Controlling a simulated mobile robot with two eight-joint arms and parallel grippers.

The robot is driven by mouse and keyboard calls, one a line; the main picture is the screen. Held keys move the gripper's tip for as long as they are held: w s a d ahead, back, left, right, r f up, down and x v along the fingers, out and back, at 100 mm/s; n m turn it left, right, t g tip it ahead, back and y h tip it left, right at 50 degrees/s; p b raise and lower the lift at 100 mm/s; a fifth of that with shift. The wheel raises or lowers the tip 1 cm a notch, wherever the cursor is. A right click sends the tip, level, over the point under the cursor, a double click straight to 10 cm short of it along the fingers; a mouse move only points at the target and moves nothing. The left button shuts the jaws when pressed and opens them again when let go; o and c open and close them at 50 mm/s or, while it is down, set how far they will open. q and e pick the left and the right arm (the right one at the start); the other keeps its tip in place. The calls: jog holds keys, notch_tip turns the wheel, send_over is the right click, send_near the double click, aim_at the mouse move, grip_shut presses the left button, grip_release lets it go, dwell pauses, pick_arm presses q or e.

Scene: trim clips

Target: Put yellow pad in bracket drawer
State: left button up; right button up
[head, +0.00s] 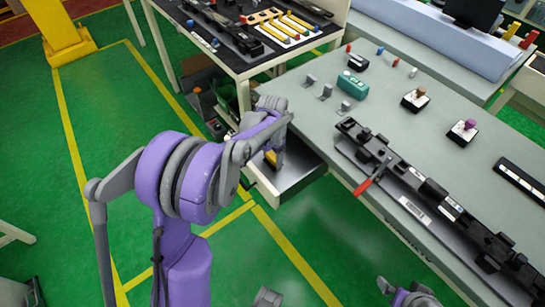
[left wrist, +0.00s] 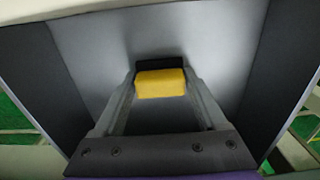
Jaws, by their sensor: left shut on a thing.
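The yellow pad (left wrist: 160,83) is between the fingertips of my left gripper (left wrist: 160,88), which is shut on it. A dark block shows just behind the pad in the left wrist view. In the head view, the pad (head: 271,158) shows below my left wrist, over the open drawer (head: 305,172) under the grey bench. The drawer's grey floor and dark side walls (left wrist: 40,75) surround the pad in the left wrist view. I cannot tell whether the pad touches the floor.
The grey bench top (head: 310,100) above the drawer carries a green box (head: 352,85), small clips and a long black trim (head: 430,190) with a red-handled tool (head: 373,178). A dark table (head: 235,60) with parts stands behind. The green floor in front is mostly clear.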

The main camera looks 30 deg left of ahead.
pick_arm(q)
jog(key=shift+f, duration=0.2)
jog(key=o, duration=1.1)
jog(key=shift+r, duration=0.1)
